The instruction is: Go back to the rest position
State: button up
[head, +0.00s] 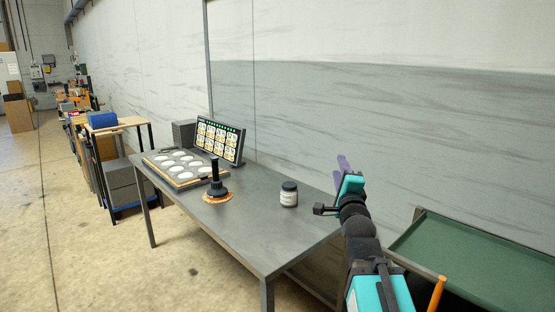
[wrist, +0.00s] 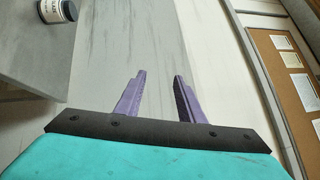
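My gripper (head: 343,163) has purple fingers and is raised in front of the wall, beyond the right end of the grey table (head: 262,238). In the wrist view the two fingers of my gripper (wrist: 159,82) stand apart with nothing between them. The gripper is open and empty and touches nothing that I can see. A jar with a dark lid (head: 289,194) stands upright on the table, left of the gripper. The jar also shows at the top left of the wrist view (wrist: 57,11).
A tray with round white pieces (head: 147,160), a black-handled tool on an orange base (head: 217,190) and a screen (head: 241,146) are on the table. A green surface (head: 470,262) lies at the right. A notice board (wrist: 262,45) shows in the wrist view. Open floor (head: 100,260) lies left.

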jog(key=w+a+f+n+g+y, duration=0.1)
jog(key=a+f+n+g, duration=0.15)
jog(key=f, duration=0.75)
jog(key=a+f+n+g, duration=0.2)
jog(key=a+f+n, duration=0.1)
jog(key=f, duration=0.8)
jog(key=s+d+f+n+g+b, duration=0.15)
jog(key=s+f+g, duration=0.3)
jog(key=f, duration=1.05)
jog(key=s+f+n+g, duration=0.3)
jog(key=s+f, duration=0.2)
jog(key=f, duration=1)
jog(key=s+d+f+n+g+b, duration=0.15)
jog(key=s+f+n+g, duration=0.4)
jog(key=s+f, duration=1.25)
jog(key=s+f+n+g+b, duration=0.1)
jog(key=s+f+g, duration=0.3)
jog(key=s, duration=0.7)
jog(key=s+f+n+g, duration=0.3)
jog(key=s+f, duration=0.5)
jog(key=s, duration=0.4)
jog(key=shift+d+g+h+b, duration=0.3)
jog(key=shift+d+g+b, duration=0.1)
jog(key=shift+g, duration=0.15)
